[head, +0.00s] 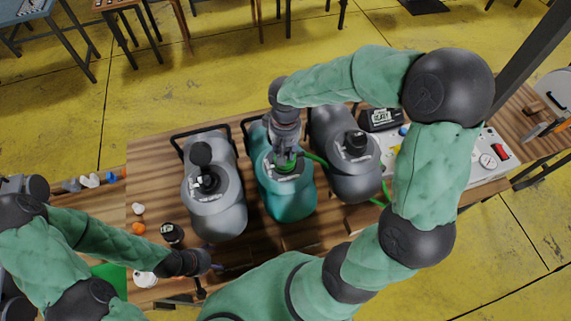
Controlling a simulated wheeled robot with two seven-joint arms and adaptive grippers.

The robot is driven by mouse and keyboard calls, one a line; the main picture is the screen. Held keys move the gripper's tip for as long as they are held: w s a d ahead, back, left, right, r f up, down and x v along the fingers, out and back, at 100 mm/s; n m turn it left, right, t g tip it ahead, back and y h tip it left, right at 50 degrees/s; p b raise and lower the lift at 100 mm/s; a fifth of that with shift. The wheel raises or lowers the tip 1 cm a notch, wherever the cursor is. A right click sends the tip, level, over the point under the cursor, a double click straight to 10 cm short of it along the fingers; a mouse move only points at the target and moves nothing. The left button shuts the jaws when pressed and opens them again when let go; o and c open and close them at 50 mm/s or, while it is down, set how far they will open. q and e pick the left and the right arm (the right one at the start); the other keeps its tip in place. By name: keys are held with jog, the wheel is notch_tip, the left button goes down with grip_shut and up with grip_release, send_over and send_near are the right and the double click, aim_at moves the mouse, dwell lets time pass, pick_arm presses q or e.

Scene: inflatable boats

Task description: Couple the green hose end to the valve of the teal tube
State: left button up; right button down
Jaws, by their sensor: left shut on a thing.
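The teal tube (288,205) lies in the middle of the table between two grey tubes. My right gripper (285,155) points down over its valve, shut around the green hose end (284,164). The gripper and hose end cover most of the valve, so I cannot tell whether the two are joined. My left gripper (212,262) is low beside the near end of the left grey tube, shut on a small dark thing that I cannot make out.
The left grey tube (216,212) and right grey tube (345,178) flank the teal tube closely, each with a black valve. A pale panel with a gauge (489,161) lies at the right. Small items and a dark jar (172,233) stand at the left on the wooden table (150,160).

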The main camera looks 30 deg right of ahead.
pick_arm(q)
jog(key=shift+a+f, duration=0.15)
jog(key=shift+a, duration=0.1)
pick_arm(e)
jog(key=shift+a+f, duration=0.1)
pick_arm(q)
jog(key=shift+f, duration=0.1)
jog(key=shift+f+b, duration=0.5)
jog(key=shift+b, duration=0.1)
pick_arm(e)
jog(key=shift+s+f+m, duration=0.1)
jog(key=shift+f+m, duration=0.05)
jog(key=shift+m, duration=0.95)
pick_arm(q)
jog(key=shift+a+f+b, duration=0.15)
jog(key=shift+f+b, duration=0.2)
pick_arm(e)
jog(key=shift+s+a+m, duration=0.1)
jog(key=shift+a+m, duration=0.1)
jog(key=shift+m, duration=0.6)
pick_arm(q)
jog(key=shift+f, duration=0.1)
pick_arm(e)
jog(key=shift+m, duration=0.3)
